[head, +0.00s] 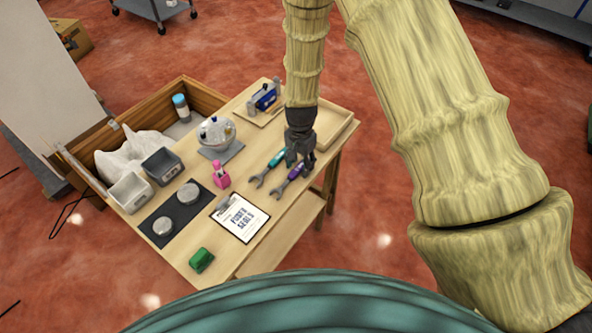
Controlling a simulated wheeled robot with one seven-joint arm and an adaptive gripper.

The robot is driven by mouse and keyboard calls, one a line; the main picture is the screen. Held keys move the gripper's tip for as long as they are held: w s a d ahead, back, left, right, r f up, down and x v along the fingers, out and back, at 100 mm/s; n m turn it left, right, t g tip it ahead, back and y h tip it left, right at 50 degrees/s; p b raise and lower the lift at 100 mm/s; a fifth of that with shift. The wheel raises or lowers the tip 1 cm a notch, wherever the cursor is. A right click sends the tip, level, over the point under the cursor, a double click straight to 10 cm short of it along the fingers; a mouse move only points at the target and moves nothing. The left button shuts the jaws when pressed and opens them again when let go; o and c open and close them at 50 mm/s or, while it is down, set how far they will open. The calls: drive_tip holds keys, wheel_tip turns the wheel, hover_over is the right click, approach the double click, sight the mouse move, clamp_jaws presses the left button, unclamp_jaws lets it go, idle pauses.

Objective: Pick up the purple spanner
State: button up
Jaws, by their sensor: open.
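The purple spanner (293,174) lies on the wooden table near its right edge, its grey open end toward the lower left. A teal-handled spanner (267,169) lies just to its left, roughly parallel. My gripper (301,160) points down over the handle ends of the two spanners and is open. Its fingers hide part of both handles. I cannot tell whether a finger touches the purple spanner.
A wooden tray (345,137) sits behind my gripper at the table's right end.

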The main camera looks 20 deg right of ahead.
drive_tip(key=shift+f, duration=0.15)
clamp_jaws()
idle(0.5)
wheel_tip(320, 180, up, 2)
drive_tip(key=shift+b, duration=0.5)
drive_tip(key=shift+s+a+r+b, duration=0.1)
drive_tip(key=shift+s+r+b, duration=0.35)
drive_tip(key=shift+r, duration=0.3)
drive_tip(key=s+a+r+b, duration=0.1)
drive_tip(key=s+a+b, duration=0.2)
drive_tip(key=s, duration=1.1)
drive_tip(key=shift+s+a+r, duration=0.25)
drive_tip(key=shift+s+a, duration=0.05)
drive_tip(key=shift+a, duration=0.05)
